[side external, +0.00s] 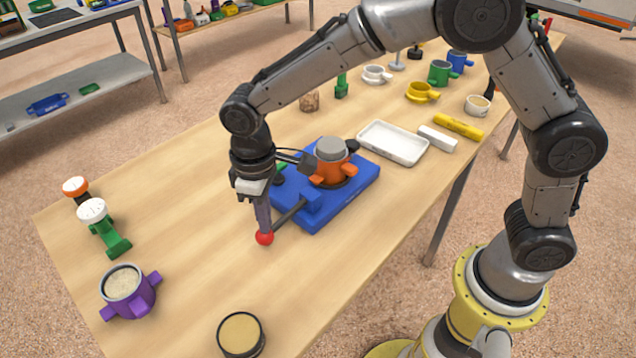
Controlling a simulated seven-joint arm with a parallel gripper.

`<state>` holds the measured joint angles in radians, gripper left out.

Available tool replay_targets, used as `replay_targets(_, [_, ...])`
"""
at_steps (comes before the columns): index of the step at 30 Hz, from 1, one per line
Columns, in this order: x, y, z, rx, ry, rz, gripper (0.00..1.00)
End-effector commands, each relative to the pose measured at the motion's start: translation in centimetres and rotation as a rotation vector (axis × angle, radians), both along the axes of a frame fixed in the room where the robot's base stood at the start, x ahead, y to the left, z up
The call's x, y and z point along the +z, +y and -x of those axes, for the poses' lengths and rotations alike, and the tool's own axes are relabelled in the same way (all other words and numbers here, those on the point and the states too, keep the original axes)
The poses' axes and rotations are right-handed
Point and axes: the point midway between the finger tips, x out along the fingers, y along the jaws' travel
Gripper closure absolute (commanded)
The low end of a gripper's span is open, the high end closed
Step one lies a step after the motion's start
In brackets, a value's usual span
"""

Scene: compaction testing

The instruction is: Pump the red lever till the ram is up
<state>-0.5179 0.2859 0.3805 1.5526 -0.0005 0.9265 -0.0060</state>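The blue press base (345,192) sits on the middle of the wooden table. A dark lever arm (290,213) runs from its near left side to a red ball knob (264,238). The lever is low, with the knob close to the table top. An orange mould with side lugs (326,172) stands on the base, with a grey cylinder (331,149) on top. Whether the cylinder is the ram, I cannot tell. My gripper (262,220) points down just above the red knob, its fingers at or touching it. The finger gap is not clear from this side.
A white tray (393,142), a white block (437,138) and a yellow bar (458,127) lie right of the base. A purple mould (130,290), green-handled tool (103,225) and round tin (240,334) stand left and near. Table left of the lever is clear.

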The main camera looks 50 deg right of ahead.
Motion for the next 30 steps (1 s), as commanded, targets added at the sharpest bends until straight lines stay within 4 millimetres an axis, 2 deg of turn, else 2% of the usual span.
replay_targets(5, [1.4,-0.1,-0.1,0.0,-0.004,-0.003,1.0])
replay_targets(19, [8.1,-0.8,-0.1,-0.002,-0.006,-0.003,1.0])
replay_targets(24, [9.0,-1.0,-0.1,-0.001,-0.003,-0.001,1.0])
replay_targets(30, [9.1,-1.0,0.0,-0.001,-0.003,-0.001,1.0])
